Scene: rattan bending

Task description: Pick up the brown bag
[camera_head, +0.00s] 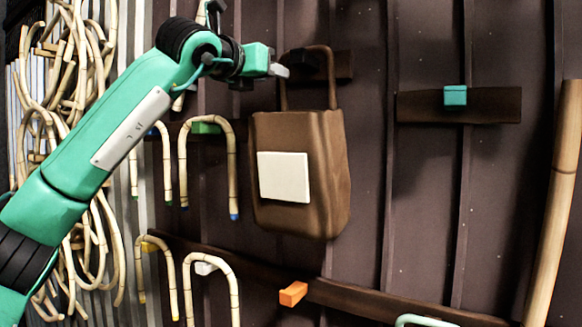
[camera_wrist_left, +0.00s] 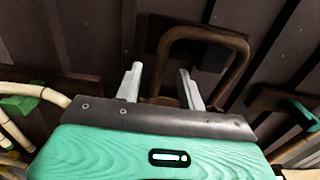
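The brown bag (camera_head: 325,170) hangs on the dark wall in the middle of the head view, with a white square label on its front and a looped handle on top. In the left wrist view its brown handle (camera_wrist_left: 205,34) arches just beyond my fingertips. My left gripper (camera_head: 281,70) is beside the handle, on its left in the head view. In the wrist view my left gripper (camera_wrist_left: 160,78) has its two fingers apart with nothing held between them. The bag's body is hardly visible in the wrist view. My right gripper is not in view.
Bent rattan canes (camera_head: 232,165) hang left of and below the bag, and coiled rattan (camera_head: 75,70) hangs far left. An orange peg (camera_head: 293,293) and a teal peg (camera_head: 455,95) stick out from wall boards. A thick bamboo pole (camera_head: 556,205) stands at right.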

